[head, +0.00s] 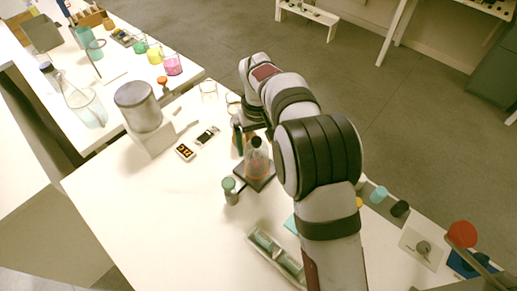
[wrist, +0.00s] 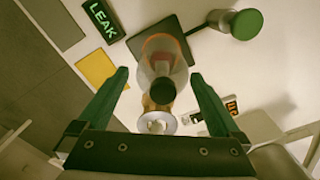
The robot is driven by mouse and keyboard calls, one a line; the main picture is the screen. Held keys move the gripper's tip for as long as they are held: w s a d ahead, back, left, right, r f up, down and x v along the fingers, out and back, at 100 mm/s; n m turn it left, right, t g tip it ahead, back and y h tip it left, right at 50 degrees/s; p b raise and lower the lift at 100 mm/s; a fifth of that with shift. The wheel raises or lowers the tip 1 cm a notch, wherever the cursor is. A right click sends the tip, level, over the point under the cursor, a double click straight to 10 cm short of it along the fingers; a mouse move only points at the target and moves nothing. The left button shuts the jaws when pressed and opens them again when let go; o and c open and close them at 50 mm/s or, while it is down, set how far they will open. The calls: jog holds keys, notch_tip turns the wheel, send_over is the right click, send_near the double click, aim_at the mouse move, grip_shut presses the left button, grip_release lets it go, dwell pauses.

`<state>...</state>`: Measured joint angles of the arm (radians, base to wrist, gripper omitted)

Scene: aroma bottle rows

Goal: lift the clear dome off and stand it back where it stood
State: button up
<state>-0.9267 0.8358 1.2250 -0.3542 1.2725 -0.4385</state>
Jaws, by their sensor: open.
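The clear dome (head: 257,160) stands on a dark square base (head: 254,183) near the middle of the table, with something orange low inside it. In the wrist view the dome (wrist: 152,58) is seen from above, its dark round knob (wrist: 162,91) towards me and the dark base (wrist: 178,25) beyond. My gripper (wrist: 160,75) is open. Its two green fingers are on either side of the dome and knob, with a gap on both sides, and hold nothing. In the head view my arm hides part of the gripper.
A green-topped jar (head: 230,188) stands close to the base, also in the wrist view (wrist: 247,24). A display with orange digits (head: 185,152) and a large grey cylinder (head: 138,105) are to the left. A long tray (head: 262,244) lies in front. The left front table is clear.

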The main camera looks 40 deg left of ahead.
jog(key=f, duration=0.5)
jog(key=shift+s+d+f, duration=0.2)
jog(key=shift+s+f, duration=0.15)
jog(key=shift+f, duration=0.05)
jog(key=c, duration=1.4)
notch_tip(320, 180, up, 10)
jog(key=shift+r, duration=0.1)
jog(key=shift+r, duration=0.1)
jog(key=shift+r, duration=0.45)
